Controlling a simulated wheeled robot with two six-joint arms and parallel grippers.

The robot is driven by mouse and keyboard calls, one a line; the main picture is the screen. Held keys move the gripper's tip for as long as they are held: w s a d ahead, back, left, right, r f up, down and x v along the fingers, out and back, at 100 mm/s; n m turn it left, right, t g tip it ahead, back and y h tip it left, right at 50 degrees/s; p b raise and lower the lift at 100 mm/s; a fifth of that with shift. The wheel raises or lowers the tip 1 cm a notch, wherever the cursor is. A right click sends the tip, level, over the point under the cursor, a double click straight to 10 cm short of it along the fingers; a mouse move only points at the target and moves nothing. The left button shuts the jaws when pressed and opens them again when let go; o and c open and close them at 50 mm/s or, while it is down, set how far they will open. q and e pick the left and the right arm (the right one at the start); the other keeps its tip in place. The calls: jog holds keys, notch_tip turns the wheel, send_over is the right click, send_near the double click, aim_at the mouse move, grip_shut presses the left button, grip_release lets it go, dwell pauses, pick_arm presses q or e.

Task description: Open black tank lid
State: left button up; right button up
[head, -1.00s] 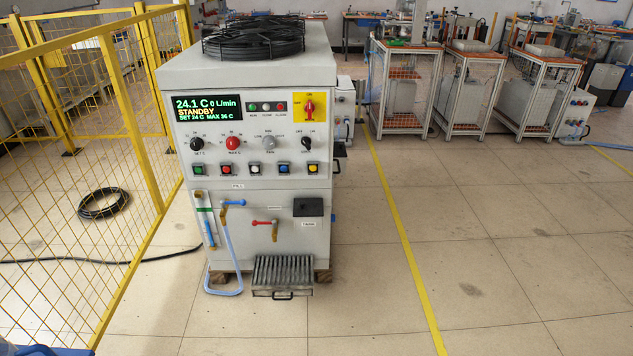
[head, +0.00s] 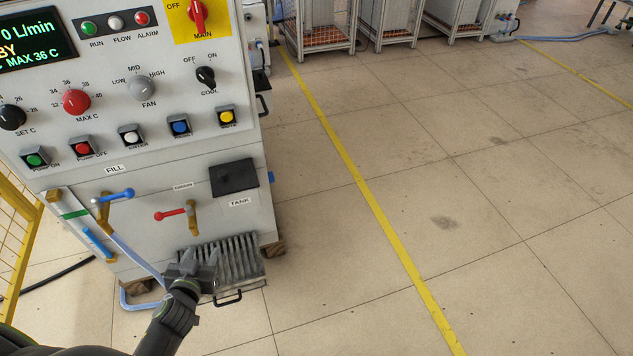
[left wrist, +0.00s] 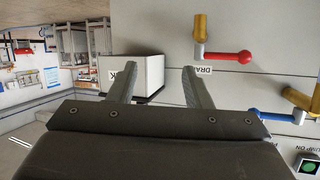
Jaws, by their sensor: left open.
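The black tank lid (head: 234,177) is a flat dark square on the lower right of the machine's front, just above the TANK label (head: 240,202). It looks shut. My left gripper (head: 199,258) is open and empty, below the lid and in front of the slatted grille in the head view. In the left wrist view, the gripper (left wrist: 158,80) has its two fingers spread, with a pale, dark-edged block (left wrist: 146,72) seen between them. Contact does not show. My right gripper is not in view.
The red drain handle (head: 170,214) and blue fill handle (head: 113,196) stick out left of the lid. The slatted grille (head: 238,257) juts out below it. A pale blue hose (head: 138,257) runs down at left. The floor (head: 330,260) to the right is clear.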

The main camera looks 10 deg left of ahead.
aim_at(221, 176)
pick_arm(q)
notch_tip(221, 176, up, 10)
jog(key=w+d+t+b, duration=0.2)
jog(key=w+t+b, duration=0.1)
jog(key=t+b, duration=0.1)
jog(key=shift+h, duration=0.3)
jog(key=w, duration=0.5)
jog(key=w+a, duration=0.1)
jog(key=w, duration=0.4)
jog(key=w+a+p, duration=0.1)
jog(key=w, duration=0.4)
jog(key=shift+w+a, duration=0.2)
jog(key=shift+w, duration=0.55)
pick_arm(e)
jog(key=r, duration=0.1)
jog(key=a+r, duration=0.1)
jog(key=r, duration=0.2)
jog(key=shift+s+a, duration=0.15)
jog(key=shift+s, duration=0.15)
pick_arm(q)
jog(key=shift+c, duration=0.4)
grip_shut()
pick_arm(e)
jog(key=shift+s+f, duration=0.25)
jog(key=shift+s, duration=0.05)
